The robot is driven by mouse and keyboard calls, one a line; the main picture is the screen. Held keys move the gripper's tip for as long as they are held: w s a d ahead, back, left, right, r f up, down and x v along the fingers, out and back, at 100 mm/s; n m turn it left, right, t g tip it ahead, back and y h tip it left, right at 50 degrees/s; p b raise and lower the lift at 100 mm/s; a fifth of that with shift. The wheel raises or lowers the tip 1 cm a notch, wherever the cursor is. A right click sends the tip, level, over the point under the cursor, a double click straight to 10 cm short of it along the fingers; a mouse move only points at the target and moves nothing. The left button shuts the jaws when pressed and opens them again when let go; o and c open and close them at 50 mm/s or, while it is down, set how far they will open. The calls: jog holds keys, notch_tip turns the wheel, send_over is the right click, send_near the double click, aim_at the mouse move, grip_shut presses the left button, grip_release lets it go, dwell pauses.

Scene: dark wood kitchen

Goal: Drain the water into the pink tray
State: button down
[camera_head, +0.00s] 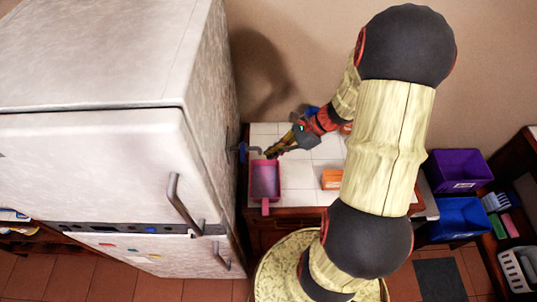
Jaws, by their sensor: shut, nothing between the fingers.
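The pink tray (265,197) lies on the white tiled counter right beside the fridge. Its inside looks greyish purple; I cannot tell whether that is water. A small dark tap or spout with a blue part (243,150) is at the tray's far left corner, beside the fridge. My gripper (270,154) is shut and empty, at the far edge of the tray near the spout. From this view I cannot tell whether it touches the tray or the spout.
The large white fridge (110,170) stands close on the left. An orange box (332,179) is on the counter to the right, partly near my arm. Purple (460,168) and blue (461,214) bins stand at the right. Some tiles between tray and orange box are clear.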

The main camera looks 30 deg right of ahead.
aim_at(243, 152)
jog(key=v, duration=0.9)
jog(key=w+a+f+b, duration=0.1)
jog(key=w+a+f, duration=0.4)
jog(key=a, duration=0.5)
jog(key=shift+w+a+f, duration=0.15)
jog(key=shift+a+f, duration=0.2)
jog(key=shift+f, duration=0.55)
jog(key=shift+a, duration=0.1)
jog(key=shift+w+a, duration=0.15)
jog(key=shift+a, duration=0.3)
jog(key=shift+d, duration=0.15)
